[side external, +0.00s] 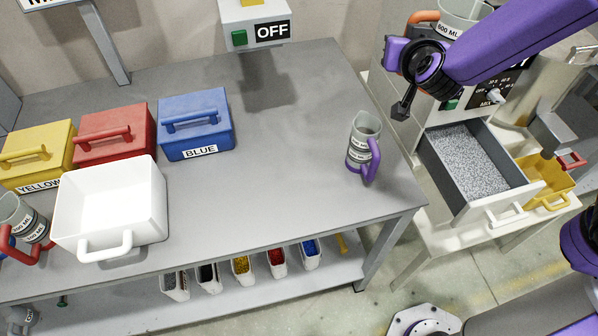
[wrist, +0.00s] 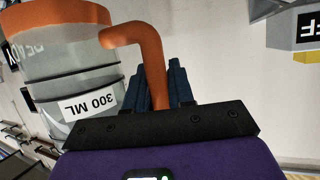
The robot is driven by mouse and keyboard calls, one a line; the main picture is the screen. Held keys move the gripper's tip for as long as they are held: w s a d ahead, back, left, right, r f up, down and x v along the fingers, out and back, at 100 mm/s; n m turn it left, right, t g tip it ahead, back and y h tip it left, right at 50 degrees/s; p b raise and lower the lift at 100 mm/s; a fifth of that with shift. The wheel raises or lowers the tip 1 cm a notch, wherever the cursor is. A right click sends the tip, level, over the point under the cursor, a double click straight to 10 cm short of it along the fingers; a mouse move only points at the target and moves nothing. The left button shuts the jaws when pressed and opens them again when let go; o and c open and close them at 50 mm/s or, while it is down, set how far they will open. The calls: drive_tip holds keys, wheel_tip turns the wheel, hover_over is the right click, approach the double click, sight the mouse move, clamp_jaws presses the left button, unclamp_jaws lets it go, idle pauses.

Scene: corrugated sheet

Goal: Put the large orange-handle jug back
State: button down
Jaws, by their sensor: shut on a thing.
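The large orange-handle jug (wrist: 85,60) is clear, with an orange rim and a label reading 300 ML in the wrist view. Its curved orange handle (wrist: 152,62) lies between the dark blue fingers of my gripper (wrist: 158,88), which is shut on it. In the side external view the jug (side external: 462,18) is at the top right, partly cut by the frame and partly hidden by my purple arm. There the orange handle (side external: 423,16) points left, and the fingertips cannot be made out. I cannot tell what is directly below the jug.
A grey jug with a purple handle (side external: 363,145) stands at the table's right end. Yellow (side external: 38,150), red (side external: 115,132) and blue (side external: 194,120) boxes and a white bin (side external: 150,205) stand left. A gravel-filled drawer (side external: 455,200) is open. The table's middle (side external: 290,150) is clear.

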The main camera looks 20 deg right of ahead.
drive_tip(key=s+a+n+g+y, duration=0.1)
drive_tip(key=s+a+n+y, duration=0.25)
drive_tip(key=a, duration=0.55)
drive_tip(key=s+a+n+y, duration=0.2)
drive_tip(key=a+n+y, duration=0.15)
drive_tip(key=a, duration=0.55)
drive_tip(key=s+a+n+g+y, duration=0.1)
drive_tip(key=s+a+n+y, duration=0.3)
drive_tip(key=a, duration=0.5)
drive_tip(key=shift+y, duration=0.4)
drive_tip(key=shift+w+a+f, duration=0.1)
drive_tip(key=shift+w+f, duration=0.1)
drive_tip(key=shift+f, duration=3.3)
drive_tip(key=shift+w+d+f, duration=0.1)
drive_tip(key=shift+w+f, duration=0.05)
drive_tip(key=shift+f, duration=3.4)
drive_tip(key=shift+w+a+f, duration=0.1)
drive_tip(key=shift+w+f, duration=0.1)
drive_tip(key=shift+f, duration=3.3)
drive_tip(key=shift+f, duration=0.1)
drive_tip(key=c, duration=1)
unclamp_jaws()
